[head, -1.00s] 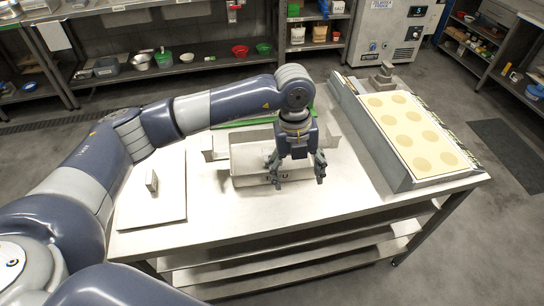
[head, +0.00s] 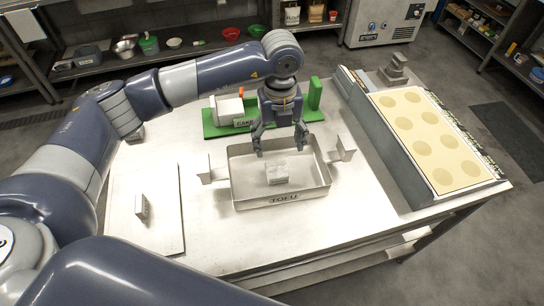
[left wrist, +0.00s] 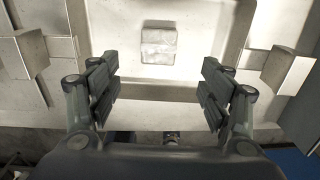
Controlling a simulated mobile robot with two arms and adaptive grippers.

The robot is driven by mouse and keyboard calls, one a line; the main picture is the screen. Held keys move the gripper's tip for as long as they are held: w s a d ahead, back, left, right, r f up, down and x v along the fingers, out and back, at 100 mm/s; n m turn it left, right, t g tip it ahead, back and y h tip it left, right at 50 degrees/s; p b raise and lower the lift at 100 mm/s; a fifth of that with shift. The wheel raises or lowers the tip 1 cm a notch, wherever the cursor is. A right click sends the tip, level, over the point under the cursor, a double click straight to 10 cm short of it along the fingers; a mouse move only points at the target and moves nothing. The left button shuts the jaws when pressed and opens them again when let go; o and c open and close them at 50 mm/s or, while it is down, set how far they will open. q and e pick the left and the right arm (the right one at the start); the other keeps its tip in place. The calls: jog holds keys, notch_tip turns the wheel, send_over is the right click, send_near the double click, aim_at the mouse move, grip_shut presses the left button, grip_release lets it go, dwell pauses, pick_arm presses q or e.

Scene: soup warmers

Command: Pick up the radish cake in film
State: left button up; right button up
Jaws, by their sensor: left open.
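A pale block stands on a green stand (head: 222,130) with a label reading CAKE, left of my left gripper in the head view. A smaller whitish block (head: 277,174), which looks wrapped, lies in a metal tray (head: 236,190) marked TOFU. That block also shows in the left wrist view (left wrist: 158,45), beyond and between the fingers. I cannot tell for certain which block is the radish cake in film. My left gripper (head: 280,152) is open and empty over the back part of the tray, pointing down. My right gripper is not in view.
A white board (head: 160,235) with a small upright block (head: 141,206) lies at the left. Metal brackets (head: 343,148) flank the tray. A sloped stand (head: 412,115) with round spots fills the right side. The front strip of the table is clear.

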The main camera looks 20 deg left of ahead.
aim_at(277, 168)
pick_arm(q)
notch_tip(277, 168, down, 2)
jog(key=shift+w+a+f+p, duration=0.1)
jog(key=shift+p, duration=0.2)
jog(key=f, duration=0.2)
jog(key=f+p, duration=0.1)
jog(key=shift+s+d+f, duration=0.1)
jog(key=shift+s+d, duration=0.15)
jog(key=shift+s, duration=0.05)
jog(key=f, duration=0.1)
jog(key=f+p, duration=0.1)
jog(key=f, duration=0.1)
jog(key=shift+w+a+f+p, duration=0.15)
jog(key=shift+a+f+p, duration=0.1)
jog(key=shift+f+p, duration=0.1)
jog(key=shift+f, duration=0.7)
jog(key=c, duration=1.1)
jog(key=shift+c, duration=0.3)
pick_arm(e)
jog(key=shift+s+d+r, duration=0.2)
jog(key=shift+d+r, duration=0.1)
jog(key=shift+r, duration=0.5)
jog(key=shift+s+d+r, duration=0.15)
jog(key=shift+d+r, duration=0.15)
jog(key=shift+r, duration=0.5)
